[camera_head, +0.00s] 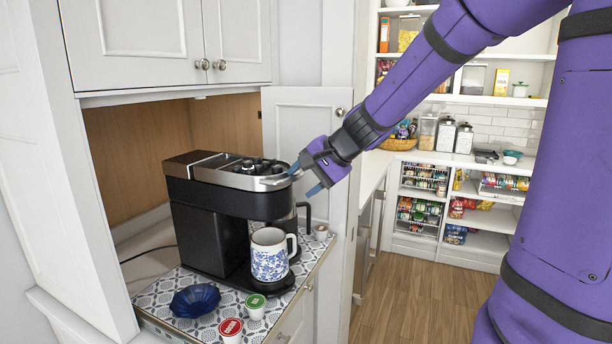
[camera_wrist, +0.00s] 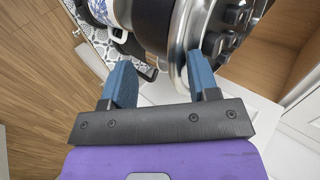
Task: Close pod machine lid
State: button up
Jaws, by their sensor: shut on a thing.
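The black and silver pod machine (camera_head: 215,225) stands on a patterned mat on the counter. Its lid (camera_head: 270,180), with a silver rim, lies about level on top; I cannot tell if it is fully down. My gripper (camera_head: 305,178) is at the lid's front right edge, one blue finger against the rim and the other lower and outside. In the wrist view, the silver lid rim (camera_wrist: 182,45) runs between the fingers of my gripper (camera_wrist: 160,82), close against the right one. The jaws are shut on the lid's rim; the exact contact is partly hidden.
A blue-patterned white mug (camera_head: 270,258) stands under the machine's front. A dark blue bowl (camera_head: 195,300), a green-topped pod (camera_head: 255,305) and a red-topped pod (camera_head: 231,328) are near the counter edge. An open cabinet door (camera_head: 310,120) stands behind my gripper.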

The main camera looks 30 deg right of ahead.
jog(key=shift+s+f, duration=0.15)
jog(key=shift+f, duration=0.1)
jog(key=v, duration=1.1)
jog(key=shift+a+r, duration=0.1)
jog(key=s+a+f+n+g+h, duration=0.1)
jog(key=s+a+f+n+h, duration=0.1)
jog(key=s+n, duration=0.3)
jog(key=s+a+f+n+g+h, duration=0.1)
jog(key=s+a+f+n+h, duration=0.1)
jog(key=s, duration=1.1)
jog(key=a+n+h, duration=0.1)
jog(key=a+n, duration=0.1)
jog(key=n, duration=0.1)
jog(key=shift+a+f+n, duration=0.3)
jog(key=shift+n, duration=0.1)
dwell(0.5)
